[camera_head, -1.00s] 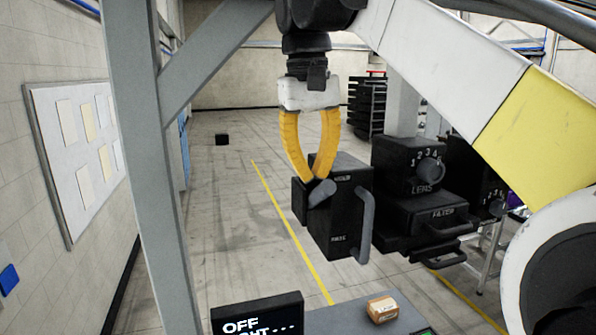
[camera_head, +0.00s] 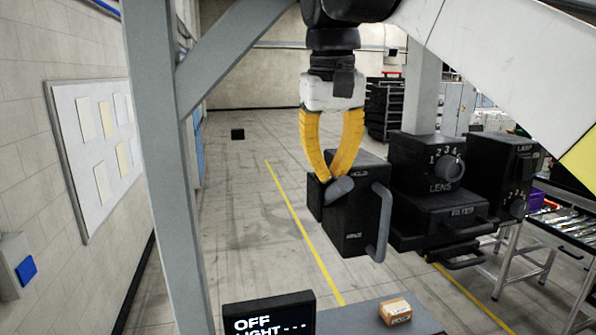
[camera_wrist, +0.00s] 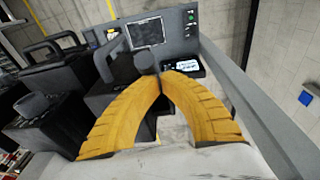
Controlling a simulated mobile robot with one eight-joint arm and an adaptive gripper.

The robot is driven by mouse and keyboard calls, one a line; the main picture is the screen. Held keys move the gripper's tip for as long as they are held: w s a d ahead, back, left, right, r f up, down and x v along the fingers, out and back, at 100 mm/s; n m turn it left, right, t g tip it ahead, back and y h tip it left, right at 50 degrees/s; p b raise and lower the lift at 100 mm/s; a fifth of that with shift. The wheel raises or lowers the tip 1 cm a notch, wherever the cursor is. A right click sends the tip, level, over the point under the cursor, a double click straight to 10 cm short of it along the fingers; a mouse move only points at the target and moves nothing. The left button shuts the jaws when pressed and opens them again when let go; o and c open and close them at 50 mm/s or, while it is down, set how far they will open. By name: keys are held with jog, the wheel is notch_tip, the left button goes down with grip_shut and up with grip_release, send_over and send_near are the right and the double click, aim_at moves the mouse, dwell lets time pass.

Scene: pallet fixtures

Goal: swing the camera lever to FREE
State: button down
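The camera unit is a black box (camera_head: 350,222) left of the LENS box in the head view. It has small labels on its front; the upper one seems to read HOLD, the lower is too blurred to read. A grey rounded knob (camera_head: 341,189), apparently the lever's end, sticks out at its upper left; it also shows in the wrist view (camera_wrist: 146,62). A grey bar handle (camera_head: 381,222) is on the box's right side. My gripper (camera_head: 334,181) points down with its yellow fingertips together, right at the knob. Any contact is hard to tell.
The LENS dial box (camera_head: 425,150) and FILTER drawer (camera_head: 450,222) with protruding handles stand close on the right. A dark display (camera_head: 270,316) reading OFF and a small cardboard box (camera_head: 395,311) are below. A grey post (camera_head: 160,170) rises at left.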

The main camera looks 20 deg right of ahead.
aim_at(335, 194)
jog(key=shift+s+f, duration=0.1)
jog(key=shift+f, duration=0.05)
jog(key=s+f+t+b, duration=0.1)
jog(key=t+b, duration=0.1)
jog(key=s+f+t+b, duration=0.1)
jog(key=t+b, duration=0.1)
jog(key=shift+s+f+b, duration=0.2)
jog(key=shift+f+b, duration=0.1)
jog(key=shift+f, duration=0.05)
notch_tip(335, 194, down, 6)
jog(key=s+t+b, duration=0.1)
jog(key=t+b, duration=0.6)
jog(key=b, duration=0.1)
jog(key=shift+f, duration=0.2)
jog(key=shift+w, duration=0.1)
